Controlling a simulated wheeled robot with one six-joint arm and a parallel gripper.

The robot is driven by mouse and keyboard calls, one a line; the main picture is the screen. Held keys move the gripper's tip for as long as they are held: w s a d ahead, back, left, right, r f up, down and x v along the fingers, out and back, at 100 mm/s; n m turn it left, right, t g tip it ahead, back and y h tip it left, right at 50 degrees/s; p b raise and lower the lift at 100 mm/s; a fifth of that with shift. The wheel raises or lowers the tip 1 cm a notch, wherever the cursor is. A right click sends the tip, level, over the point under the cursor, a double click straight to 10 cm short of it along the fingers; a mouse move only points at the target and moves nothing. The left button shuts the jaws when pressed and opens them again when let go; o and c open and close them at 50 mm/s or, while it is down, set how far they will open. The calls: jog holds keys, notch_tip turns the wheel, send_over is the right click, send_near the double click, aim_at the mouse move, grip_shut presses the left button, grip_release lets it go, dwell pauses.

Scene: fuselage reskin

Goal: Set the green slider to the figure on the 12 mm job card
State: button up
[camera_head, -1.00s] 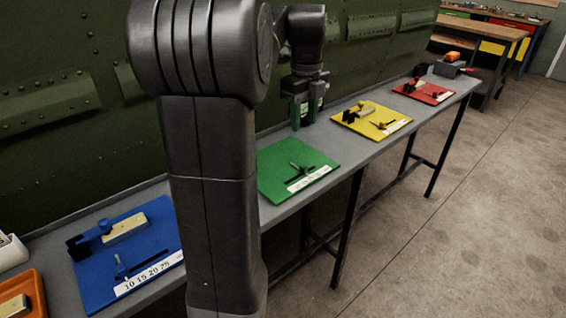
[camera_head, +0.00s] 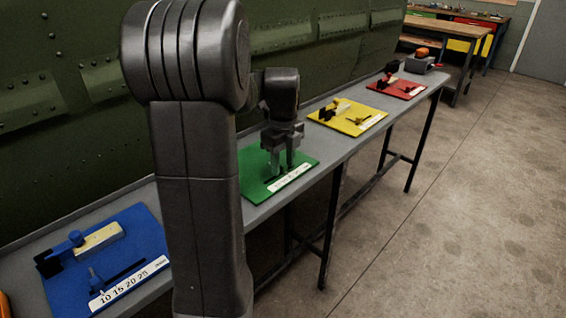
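The green board (camera_head: 305,163) lies on the long grey bench, with a white number strip (camera_head: 290,177) along its front edge; its figures are too small to read. My gripper (camera_head: 283,168) points down over the board's middle, just behind the strip. Its two fingers are apart, with a gap between them. The green slider's knob and most of its slot are hidden behind or between the fingers, so I cannot tell whether they touch it. I cannot make out a 12 mm job card.
The blue board (camera_head: 130,227) with a similar slider is at the left, partly behind my arm. The yellow board (camera_head: 370,112) and red board (camera_head: 408,90) lie farther along the bench (camera_head: 250,222). A riveted green fuselage wall (camera_head: 60,150) rises behind it. Open floor is at right.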

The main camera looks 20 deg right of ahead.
grip_shut()
jog(key=shift+s+a+p, duration=0.2)
jog(key=shift+s+a, duration=0.05)
jog(key=shift+a, duration=0.35)
jog(key=shift+s+a+p, duration=0.15)
jog(key=shift+s+a, duration=0.1)
jog(key=shift+a, duration=0.3)
grip_release()
notch_tip(320, 180, up, 14)
jog(key=p, duration=0.2)
